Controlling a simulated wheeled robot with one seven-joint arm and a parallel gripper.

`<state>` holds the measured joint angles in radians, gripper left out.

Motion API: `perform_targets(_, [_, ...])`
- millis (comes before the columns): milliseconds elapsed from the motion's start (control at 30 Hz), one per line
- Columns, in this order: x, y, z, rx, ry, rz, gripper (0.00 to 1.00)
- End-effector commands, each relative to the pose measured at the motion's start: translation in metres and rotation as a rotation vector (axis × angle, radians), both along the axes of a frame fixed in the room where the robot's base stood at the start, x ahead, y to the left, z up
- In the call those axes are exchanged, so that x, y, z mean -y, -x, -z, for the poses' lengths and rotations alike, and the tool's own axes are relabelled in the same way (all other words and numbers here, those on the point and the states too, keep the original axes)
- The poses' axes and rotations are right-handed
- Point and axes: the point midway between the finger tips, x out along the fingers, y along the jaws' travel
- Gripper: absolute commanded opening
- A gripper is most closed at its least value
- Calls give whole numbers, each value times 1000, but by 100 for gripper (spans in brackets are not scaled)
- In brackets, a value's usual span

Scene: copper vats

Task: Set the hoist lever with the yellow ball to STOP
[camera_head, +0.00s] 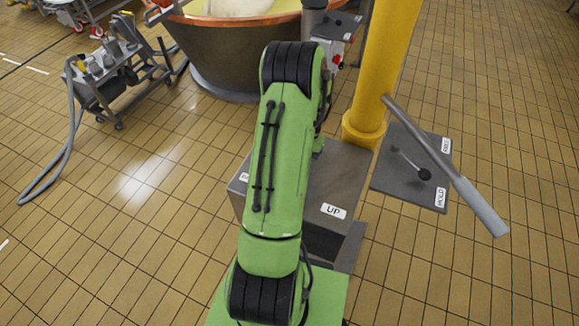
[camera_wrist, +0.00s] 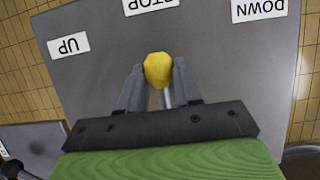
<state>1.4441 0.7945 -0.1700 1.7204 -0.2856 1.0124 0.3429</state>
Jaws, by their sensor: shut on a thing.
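The yellow ball (camera_wrist: 158,70) tops a thin metal lever rod (camera_wrist: 167,98) in the wrist view. My gripper (camera_wrist: 158,72) is shut on the ball, one finger on each side. Behind it is the grey hoist plate with an UP label (camera_wrist: 68,46), a cut-off STOP label (camera_wrist: 150,5) and a DOWN label (camera_wrist: 259,9), all upside down. The ball appears below the STOP label, between UP and DOWN. The lever's foot is hidden by my gripper. In the head view my arm hides the ball and gripper; the grey box's UP label (camera_head: 333,211) shows.
Right of the box, a second plate (camera_head: 388,178) carries a black-ball lever (camera_head: 424,174) and a HOLD label (camera_head: 441,197). A long bar with a grey grip (camera_head: 481,206) crosses over it. A yellow post (camera_head: 385,65) and copper vat (camera_head: 215,55) stand behind.

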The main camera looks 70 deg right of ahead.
Motion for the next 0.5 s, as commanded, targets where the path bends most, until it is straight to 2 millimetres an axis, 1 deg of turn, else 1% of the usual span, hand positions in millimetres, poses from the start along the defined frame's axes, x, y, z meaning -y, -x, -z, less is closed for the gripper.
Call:
perform_targets(367, [1, 2, -1, -2, 1, 2, 0])
perform_targets(400, [1, 2, -1, -2, 1, 2, 40])
perform_targets(467, [1, 2, -1, -2, 1, 2, 49])
perform_targets(500, [1, 2, -1, -2, 1, 1, 55])
